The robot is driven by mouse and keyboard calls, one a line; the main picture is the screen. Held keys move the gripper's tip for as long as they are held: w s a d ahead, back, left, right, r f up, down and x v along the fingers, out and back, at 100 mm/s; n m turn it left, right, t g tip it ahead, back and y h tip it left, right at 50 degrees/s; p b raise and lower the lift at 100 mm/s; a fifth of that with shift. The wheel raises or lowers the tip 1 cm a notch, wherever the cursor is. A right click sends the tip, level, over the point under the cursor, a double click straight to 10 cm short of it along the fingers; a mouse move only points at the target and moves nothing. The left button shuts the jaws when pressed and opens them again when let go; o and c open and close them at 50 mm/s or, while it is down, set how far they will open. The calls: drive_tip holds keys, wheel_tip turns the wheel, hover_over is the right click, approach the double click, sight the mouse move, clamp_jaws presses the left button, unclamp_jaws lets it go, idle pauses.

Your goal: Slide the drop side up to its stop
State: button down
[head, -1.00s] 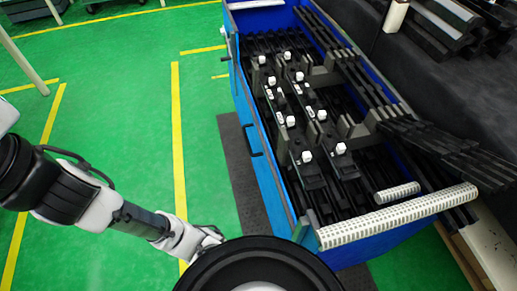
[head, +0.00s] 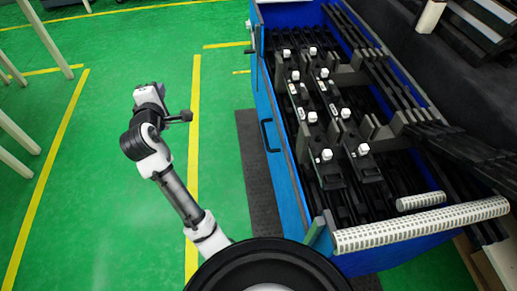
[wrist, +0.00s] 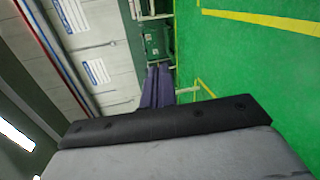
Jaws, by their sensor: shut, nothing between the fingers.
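The blue crate's left side (head: 276,154) carries a black handle (head: 267,135) on its outer face; I take this panel to be the drop side. How high it sits in its slide I cannot tell. My gripper (head: 186,116) is in the air over the green floor, left of the crate and clear of the handle. It points toward the crate.
Inside the crate are black racks with several white-capped clips (head: 327,155). A white perforated roll (head: 422,224) lies across its near end. A dark mat (head: 258,170) lies along its left. Pale legs (head: 45,35) stand at far left; the floor between is clear.

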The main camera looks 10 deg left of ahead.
drive_tip(key=s+d+f+n+g+h+b, duration=0.3)
drive_tip(key=d+f+g+h, duration=0.7)
drive_tip(key=d+f, duration=1.15)
drive_tip(key=w+d+f+h, duration=0.25)
drive_tip(key=d+f, duration=0.25)
drive_tip(key=f, duration=0.3)
drive_tip(key=shift+w+d+r+t+y+p, duration=0.15)
drive_tip(key=shift+w+r+p, duration=0.1)
drive_tip(key=shift+r, duration=0.35)
drive_tip(key=shift+w+d+r+t+y+p, duration=0.15)
drive_tip(key=shift+w+r, duration=0.1)
drive_tip(key=shift+r, duration=0.3)
drive_tip(key=shift+w+d+r+y+p, duration=0.15)
drive_tip(key=shift+w+r+p, duration=0.1)
drive_tip(key=shift+r, duration=0.35)
drive_tip(key=shift+a+r, duration=0.1)
drive_tip(key=shift+r, duration=0.05)
